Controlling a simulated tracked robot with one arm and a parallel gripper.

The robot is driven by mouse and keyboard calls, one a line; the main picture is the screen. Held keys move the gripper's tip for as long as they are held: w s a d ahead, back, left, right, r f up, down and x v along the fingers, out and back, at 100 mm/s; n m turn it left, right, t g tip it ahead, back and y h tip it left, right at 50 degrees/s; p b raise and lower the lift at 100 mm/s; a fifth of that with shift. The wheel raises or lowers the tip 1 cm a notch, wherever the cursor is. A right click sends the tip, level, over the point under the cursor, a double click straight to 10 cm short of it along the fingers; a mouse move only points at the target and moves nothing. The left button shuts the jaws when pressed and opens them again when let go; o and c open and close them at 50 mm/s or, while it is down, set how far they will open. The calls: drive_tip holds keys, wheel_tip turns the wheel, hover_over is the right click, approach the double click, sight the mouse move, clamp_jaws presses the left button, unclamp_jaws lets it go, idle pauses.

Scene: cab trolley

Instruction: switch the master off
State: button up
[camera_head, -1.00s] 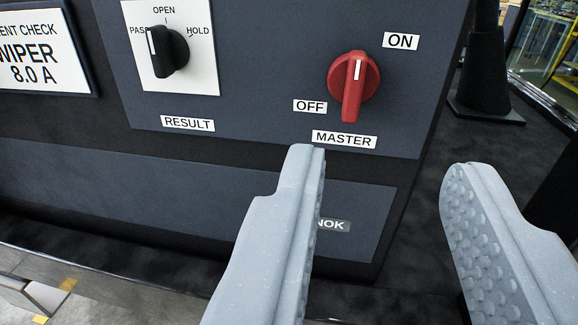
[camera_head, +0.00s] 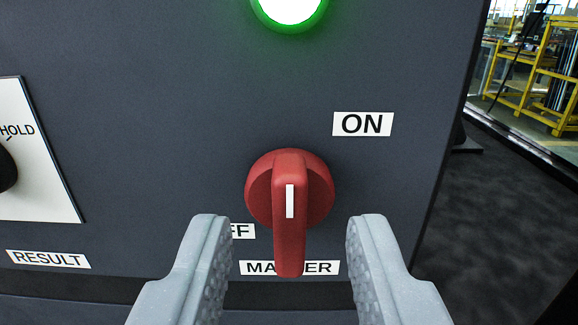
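The red master knob (camera_head: 289,205) sits on the dark panel, in the middle of the view. Its grip is vertical, with a white mark that runs upright. The ON label (camera_head: 363,124) is at its upper right. The OFF label (camera_head: 242,231) at its lower left is partly hidden by my left finger, and the MASTER label (camera_head: 260,268) is partly covered by the knob's handle. My gripper (camera_head: 287,235) is open, with one grey finger on each side of the knob's lower handle. Gaps show between both fingers and the handle.
A lit green lamp (camera_head: 290,8) is above the knob. The result selector's white plate (camera_head: 40,165) and its RESULT label (camera_head: 48,259) are at the left. The panel's right edge gives onto dark floor, with yellow racks (camera_head: 545,70) behind.

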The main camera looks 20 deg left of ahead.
sight(290, 209)
drive_tip(key=shift+x, duration=1.15)
clamp_jaws()
